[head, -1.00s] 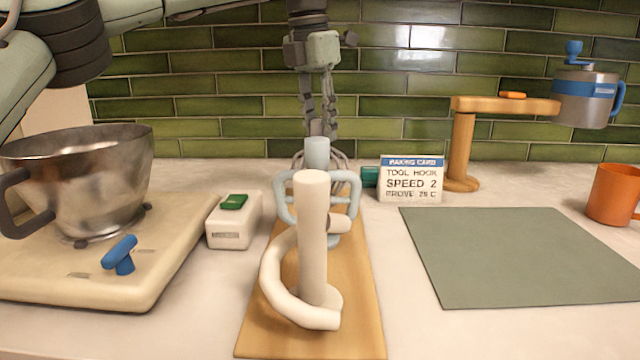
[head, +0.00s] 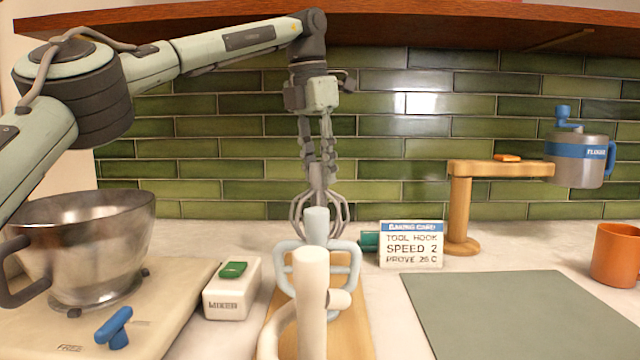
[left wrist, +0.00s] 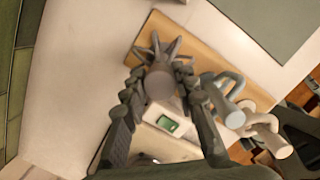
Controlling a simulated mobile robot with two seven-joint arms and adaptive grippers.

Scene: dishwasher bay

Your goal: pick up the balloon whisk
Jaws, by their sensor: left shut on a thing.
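The balloon whisk (head: 341,207) is grey with wire loops and stands upright behind the beater. My left gripper (head: 319,165) points down and is shut on its top end. In the left wrist view the whisk (left wrist: 160,82) sits between the fingers of the gripper (left wrist: 160,100), its loops fanning out below. Its lower part is hidden in the head view by the pale blue beater (head: 316,222). It appears a little above the wooden board (head: 352,335); the gap below is not clear. My right gripper is out of view.
A white dough hook (head: 313,300) stands in front of the beater. A steel bowl (head: 95,240) and a white box (head: 232,300) are at left. A baking card (head: 411,245), a wooden stand (head: 461,210) and a green mat (head: 520,310) are at right.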

